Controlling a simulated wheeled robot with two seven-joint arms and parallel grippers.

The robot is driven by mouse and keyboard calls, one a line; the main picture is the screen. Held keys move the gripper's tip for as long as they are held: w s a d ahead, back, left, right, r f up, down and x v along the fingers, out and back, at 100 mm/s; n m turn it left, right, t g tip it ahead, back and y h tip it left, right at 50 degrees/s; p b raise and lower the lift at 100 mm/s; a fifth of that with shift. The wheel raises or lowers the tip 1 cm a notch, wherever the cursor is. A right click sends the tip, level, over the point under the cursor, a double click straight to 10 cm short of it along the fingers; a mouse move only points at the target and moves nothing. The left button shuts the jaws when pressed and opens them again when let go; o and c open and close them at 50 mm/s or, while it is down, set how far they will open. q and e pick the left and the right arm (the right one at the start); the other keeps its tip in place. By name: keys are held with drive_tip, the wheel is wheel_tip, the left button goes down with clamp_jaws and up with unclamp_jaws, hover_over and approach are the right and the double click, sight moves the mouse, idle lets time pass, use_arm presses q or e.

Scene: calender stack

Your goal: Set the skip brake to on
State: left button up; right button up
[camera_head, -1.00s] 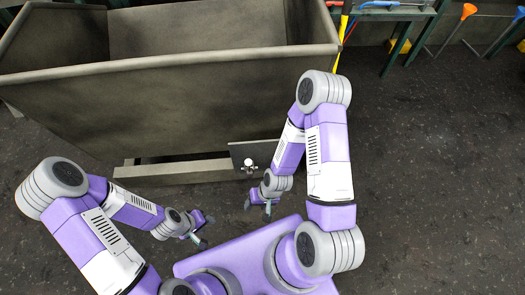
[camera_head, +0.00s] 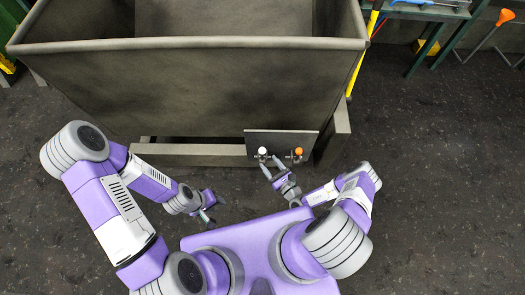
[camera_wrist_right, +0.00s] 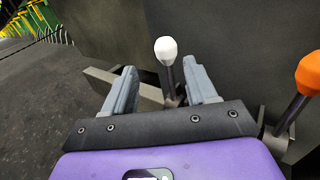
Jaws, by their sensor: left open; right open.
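The skip (camera_head: 200,80) is a large grey-brown open bin with a plate (camera_head: 290,141) low on its front. Two levers stand at the plate, one with a white knob (camera_head: 263,151) and one with an orange knob (camera_head: 297,152). No label shows which is the brake. My right gripper (camera_head: 269,170) is open just in front of the white-knobbed lever. In the right wrist view, the white knob (camera_wrist_right: 166,50) appears between the open fingers (camera_wrist_right: 162,82), and the orange knob (camera_wrist_right: 310,73) is to the right, outside them. My left gripper (camera_head: 212,207) is open and empty, off to the left.
A lower beam (camera_head: 190,158) runs along the skip's front. A green-legged table (camera_head: 425,12) with tools stands at the back right, and an orange-topped funnel-like tool (camera_head: 505,17) is farther right. The dark floor (camera_head: 440,180) on the right is clear.

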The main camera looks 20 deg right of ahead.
sight(262, 151)
drive_tip(key=shift+h, duration=0.3)
drive_tip(key=x, duration=0.2)
drive_tip(key=b+x, duration=0.1)
drive_tip(key=x, duration=0.4)
drive_tip(key=shift+w+d, duration=0.25)
drive_tip(key=shift+w, duration=0.1)
drive_tip(key=shift+c, duration=0.2)
clamp_jaws()
